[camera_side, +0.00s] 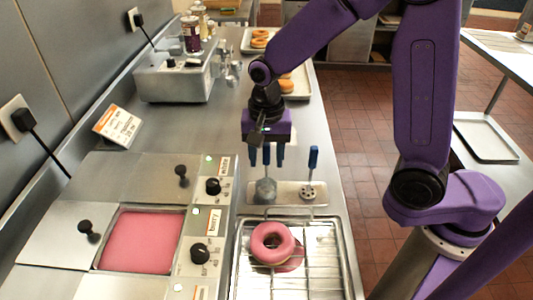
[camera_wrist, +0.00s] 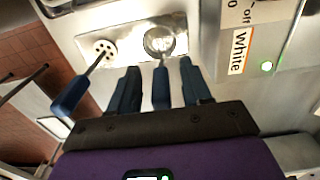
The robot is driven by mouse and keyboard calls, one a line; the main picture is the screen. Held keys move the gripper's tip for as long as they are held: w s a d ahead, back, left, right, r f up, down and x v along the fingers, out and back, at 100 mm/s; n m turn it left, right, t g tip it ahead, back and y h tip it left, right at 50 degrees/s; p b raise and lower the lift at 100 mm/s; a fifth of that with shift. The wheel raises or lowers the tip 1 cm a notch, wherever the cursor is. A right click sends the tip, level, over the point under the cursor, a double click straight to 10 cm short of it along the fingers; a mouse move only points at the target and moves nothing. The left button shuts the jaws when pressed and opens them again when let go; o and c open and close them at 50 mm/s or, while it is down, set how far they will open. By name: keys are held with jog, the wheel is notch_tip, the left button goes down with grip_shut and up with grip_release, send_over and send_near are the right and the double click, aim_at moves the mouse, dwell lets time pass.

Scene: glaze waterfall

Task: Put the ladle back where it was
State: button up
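The ladle (camera_side: 265,190) has a blue handle and a metal bowl. Its bowl rests on the steel holder plate (camera_side: 288,200), with the handle standing up. In the wrist view the ladle's handle (camera_wrist: 160,88) lies between my two dark blue fingers, with a visible gap on each side. My gripper (camera_side: 266,160) is open above the holder plate and points down; it also shows in the wrist view (camera_wrist: 160,85). A perforated spoon (camera_side: 313,158) with a blue handle stands on the same plate to the ladle's right; its head shows in the wrist view (camera_wrist: 103,50).
A pink-glazed donut (camera_side: 272,235) sits on a wire rack (camera_side: 318,255) in front of the plate. An open well of pink glaze (camera_side: 145,242) is at left, with lidded wells and knobs beside it. A steel box (camera_side: 178,80) and donut trays stand farther back.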

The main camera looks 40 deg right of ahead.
notch_tip(320, 180, up, 12)
jog(key=shift+r, duration=0.15)
dwell(0.5)
jog(key=s+d+f+n, duration=0.3)
jog(key=s+d+n, duration=0.3)
jog(key=s+n, duration=0.4)
jog(key=s+d+f+n, duration=0.4)
jog(key=s+d+n, duration=0.1)
jog(key=s+n, duration=0.5)
jog(key=shift+s+d+f+n, duration=0.15)
jog(key=shift+d+f+n, duration=0.2)
jog(key=shift+n, duration=0.45)
jog(key=shift+r, duration=0.1)
dwell(0.8)
